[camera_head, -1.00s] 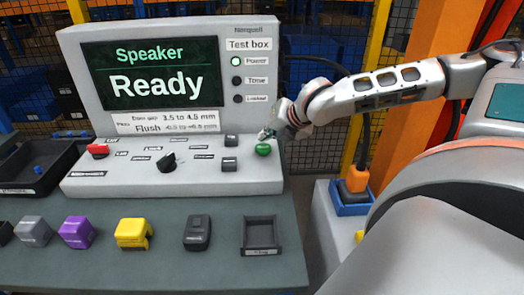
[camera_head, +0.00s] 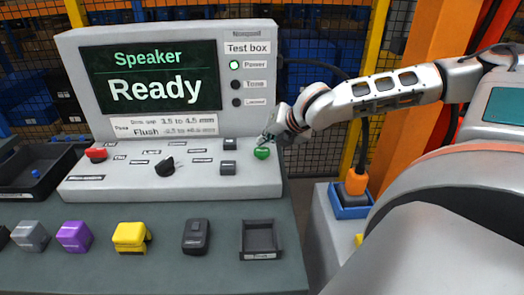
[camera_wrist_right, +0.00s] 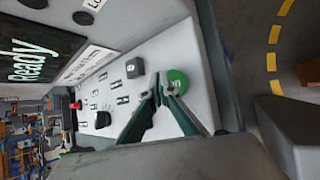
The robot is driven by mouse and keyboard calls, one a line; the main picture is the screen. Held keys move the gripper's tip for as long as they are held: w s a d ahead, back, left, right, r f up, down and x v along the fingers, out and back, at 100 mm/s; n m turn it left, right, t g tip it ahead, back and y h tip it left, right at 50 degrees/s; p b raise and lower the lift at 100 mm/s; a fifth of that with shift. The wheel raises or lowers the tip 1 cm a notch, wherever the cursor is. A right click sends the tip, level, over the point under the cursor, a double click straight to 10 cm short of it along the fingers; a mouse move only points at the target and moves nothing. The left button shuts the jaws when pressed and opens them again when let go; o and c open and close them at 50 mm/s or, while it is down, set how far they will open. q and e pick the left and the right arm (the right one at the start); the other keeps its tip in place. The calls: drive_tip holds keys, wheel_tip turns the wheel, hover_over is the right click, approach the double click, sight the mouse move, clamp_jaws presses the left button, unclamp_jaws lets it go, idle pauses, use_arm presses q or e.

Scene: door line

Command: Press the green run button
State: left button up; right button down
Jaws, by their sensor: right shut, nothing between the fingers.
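The green run button (camera_head: 261,153) is on the right end of the light grey sloped panel of the test box (camera_head: 200,185). It also shows in the right wrist view as a round green cap (camera_wrist_right: 179,80). My right gripper (camera_head: 265,140) is shut and empty, with its fingertips just above and behind the button in the head view. In the right wrist view the fingertips (camera_wrist_right: 160,88) overlap the button's edge, so I cannot tell whether they touch it. The screen (camera_head: 151,76) reads "Speaker Ready" and the Power lamp (camera_head: 234,65) is lit green. My left gripper is out of view.
The panel also carries a red switch (camera_head: 96,155), a black knob (camera_head: 167,165) and small dark blocks (camera_head: 228,168). Several coloured parts, such as a yellow one (camera_head: 130,238), and an empty black tray (camera_head: 261,240) stand on the table in front.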

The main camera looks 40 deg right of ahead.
sight(264, 151)
drive_tip(key=shift+f, duration=0.15)
idle(0.4)
drive_tip(key=shift+f, duration=0.3)
drive_tip(key=shift+f+b, duration=0.5)
idle(0.8)
drive_tip(key=shift+r, duration=0.1)
drive_tip(key=shift+r+p, duration=0.5)
drive_tip(key=shift+r, duration=0.3)
drive_tip(key=shift+r+p, duration=0.45)
drive_tip(key=shift+r, duration=0.35)
drive_tip(key=shift+r+p, duration=1.25)
drive_tip(key=shift+r, duration=0.55)
